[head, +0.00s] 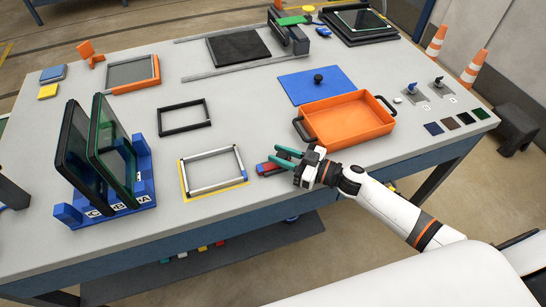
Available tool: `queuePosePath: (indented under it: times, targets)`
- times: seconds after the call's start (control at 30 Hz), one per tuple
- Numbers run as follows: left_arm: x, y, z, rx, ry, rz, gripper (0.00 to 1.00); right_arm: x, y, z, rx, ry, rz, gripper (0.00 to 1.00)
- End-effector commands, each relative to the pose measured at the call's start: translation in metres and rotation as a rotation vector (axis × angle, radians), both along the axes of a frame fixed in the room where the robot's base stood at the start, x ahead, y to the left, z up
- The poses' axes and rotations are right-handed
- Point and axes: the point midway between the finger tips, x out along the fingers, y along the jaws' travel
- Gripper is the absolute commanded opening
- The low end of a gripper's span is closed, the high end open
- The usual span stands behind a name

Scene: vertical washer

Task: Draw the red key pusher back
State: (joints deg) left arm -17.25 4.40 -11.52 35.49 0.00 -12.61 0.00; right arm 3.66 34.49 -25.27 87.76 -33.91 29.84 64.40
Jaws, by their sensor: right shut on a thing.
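The red key pusher (264,166) is a small red piece on a dark and blue body near the table's front edge, just right of the yellow-edged silver frame. My right gripper (275,156) reaches in from the right, its teal fingers at the pusher. It is shut on the pusher, though the contact is small and partly hidden by the fingers and wrist. My left gripper is not in view.
An orange tray (347,122) with black handles stands close behind my right gripper. The silver frame (212,172) lies to the left. A blue rack (143,170) holds upright dark panels. A black frame (184,117) lies behind. Bare tabletop lies between them.

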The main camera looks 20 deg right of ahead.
Motion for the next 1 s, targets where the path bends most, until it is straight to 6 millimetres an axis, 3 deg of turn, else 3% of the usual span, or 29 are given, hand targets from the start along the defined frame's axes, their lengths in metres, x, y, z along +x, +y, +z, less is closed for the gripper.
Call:
queuePosePath:
  times: [0.13,0.4,0.43,0.53,0.83,1.0]
  targets:
    - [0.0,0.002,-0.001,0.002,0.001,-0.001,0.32,0.0,-0.017,-0.001,-0.004,0.001,-0.003,0.0]
    - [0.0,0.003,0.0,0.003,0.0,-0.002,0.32,0.001,-0.02,0.0,-0.004,0.001,-0.006,0.0]
    - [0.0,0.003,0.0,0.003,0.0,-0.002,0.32,0.001,-0.02,0.0,-0.004,0.0,-0.006,0.31]
    - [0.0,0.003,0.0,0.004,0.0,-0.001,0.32,0.001,-0.019,0.0,-0.003,0.0,-0.006,0.48]
    - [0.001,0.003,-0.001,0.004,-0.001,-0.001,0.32,0.0,-0.019,0.0,-0.002,-0.001,-0.003,0.48]
    - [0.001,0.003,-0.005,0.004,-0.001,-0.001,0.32,-0.013,-0.033,-0.003,-0.005,0.002,-0.004,0.48]
